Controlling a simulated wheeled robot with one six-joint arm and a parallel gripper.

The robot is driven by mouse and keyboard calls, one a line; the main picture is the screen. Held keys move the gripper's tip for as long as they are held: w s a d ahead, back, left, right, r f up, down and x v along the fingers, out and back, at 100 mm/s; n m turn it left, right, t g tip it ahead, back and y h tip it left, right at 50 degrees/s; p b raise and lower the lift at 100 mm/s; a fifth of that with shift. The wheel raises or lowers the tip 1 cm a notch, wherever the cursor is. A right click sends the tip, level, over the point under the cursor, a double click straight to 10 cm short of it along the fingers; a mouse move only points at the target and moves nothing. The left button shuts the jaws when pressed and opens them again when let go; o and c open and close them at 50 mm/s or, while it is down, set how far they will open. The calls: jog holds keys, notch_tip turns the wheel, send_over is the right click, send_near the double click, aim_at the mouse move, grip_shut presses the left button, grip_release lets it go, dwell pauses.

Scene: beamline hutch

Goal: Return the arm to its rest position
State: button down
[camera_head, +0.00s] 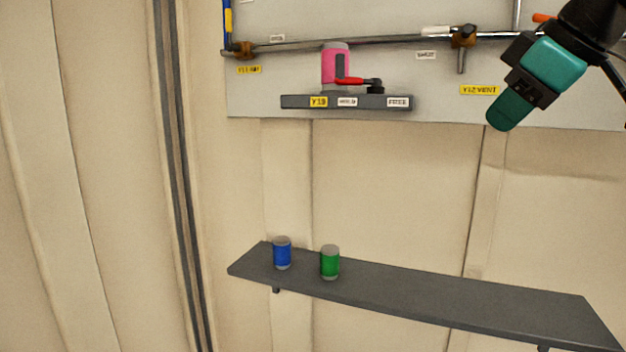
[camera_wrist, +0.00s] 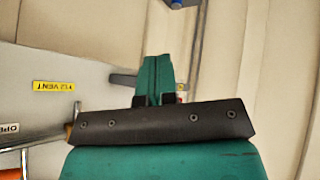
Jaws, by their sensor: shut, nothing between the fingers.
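My gripper (camera_head: 503,112) is at the upper right in the head view, teal and black, pointing down and to the left in front of the white panel. Its fingers are shut with nothing between them. In the wrist view my gripper (camera_wrist: 158,72) shows its two teal fingers together in the middle of the picture. It appears clear of the shelf and the cans. The rest of my arm runs out of the picture at the top right.
A dark shelf (camera_head: 430,299) holds a blue can (camera_head: 282,253) and a green can (camera_head: 330,262). The white panel (camera_head: 440,85) carries pipes, yellow labels, and a dark bracket (camera_head: 360,102) with a pink cylinder (camera_head: 334,66) and red-handled lever (camera_head: 350,81). Wall space between panel and shelf is clear.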

jog(key=s+a+f+g+b, duration=0.2)
jog(key=s+f, duration=0.4)
jog(key=f, duration=0.4)
jog(key=s+a+f+m+g+b, duration=0.1)
jog(key=s+a+f+g, duration=0.2)
jog(key=f, duration=0.8)
jog(key=s+a+f+m+g+y+b, duration=0.1)
jog(key=s+a+f+g+b, duration=0.1)
jog(key=s+a+f, duration=0.4)
jog(key=s+f, duration=0.3)
jog(key=f, duration=0.1)
jog(key=shift+s+f+b, duration=0.25)
jog(key=shift+f+b, duration=0.05)
jog(key=shift+a, duration=0.2)
